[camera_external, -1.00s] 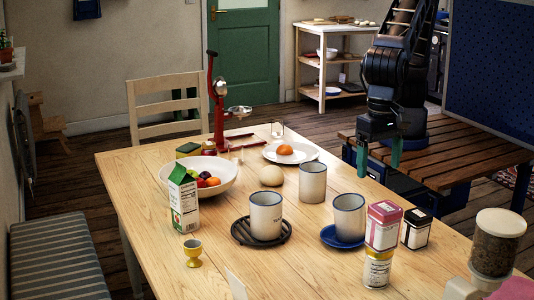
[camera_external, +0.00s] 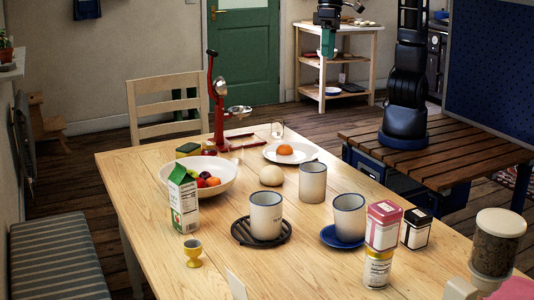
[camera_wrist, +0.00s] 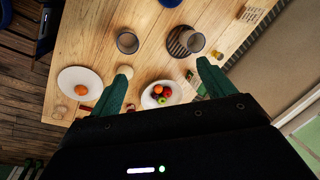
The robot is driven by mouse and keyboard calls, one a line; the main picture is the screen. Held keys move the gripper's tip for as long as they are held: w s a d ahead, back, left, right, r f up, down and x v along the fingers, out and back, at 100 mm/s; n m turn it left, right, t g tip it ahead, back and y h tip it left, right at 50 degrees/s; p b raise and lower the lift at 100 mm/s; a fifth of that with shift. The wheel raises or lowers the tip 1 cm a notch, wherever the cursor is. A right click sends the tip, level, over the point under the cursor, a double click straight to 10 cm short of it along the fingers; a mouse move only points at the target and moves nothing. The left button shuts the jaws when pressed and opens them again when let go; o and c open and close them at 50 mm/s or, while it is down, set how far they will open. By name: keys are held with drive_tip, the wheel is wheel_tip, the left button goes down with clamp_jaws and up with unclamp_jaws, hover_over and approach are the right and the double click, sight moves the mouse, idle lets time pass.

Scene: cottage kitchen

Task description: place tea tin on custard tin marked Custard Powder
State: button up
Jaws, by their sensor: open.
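My gripper (camera_external: 327,53) is high up beyond the table's far side, well away from both tins. In the wrist view my gripper (camera_wrist: 165,78) has its green fingers spread with nothing between them. Neither tin shows there.
A dark tin with a pale label (camera_external: 416,229) stands right of the stack. A mug (camera_external: 349,218) on a blue saucer (camera_external: 327,238) stands close left. More mugs, a fruit bowl (camera_external: 222,172), a carton (camera_external: 184,205) and a glass jar (camera_external: 497,245) share the table (camera_external: 300,270).

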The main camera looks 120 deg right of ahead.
drive_tip(key=s+d+f+n+t+h, duration=0.1)
drive_tip(key=s+d+n, duration=0.3)
drive_tip(key=s+d, duration=0.4)
drive_tip(key=s+d+f+n+t, duration=0.1)
drive_tip(key=s+d+n, duration=0.3)
drive_tip(key=s+d, duration=0.4)
drive_tip(key=s+f, duration=0.1)
drive_tip(key=s, duration=0.6)
drive_tip(key=shift+s+d+n+t+h, duration=0.25)
drive_tip(key=shift+s+n+t+h, duration=0.05)
drive_tip(key=shift+t+h, duration=0.1)
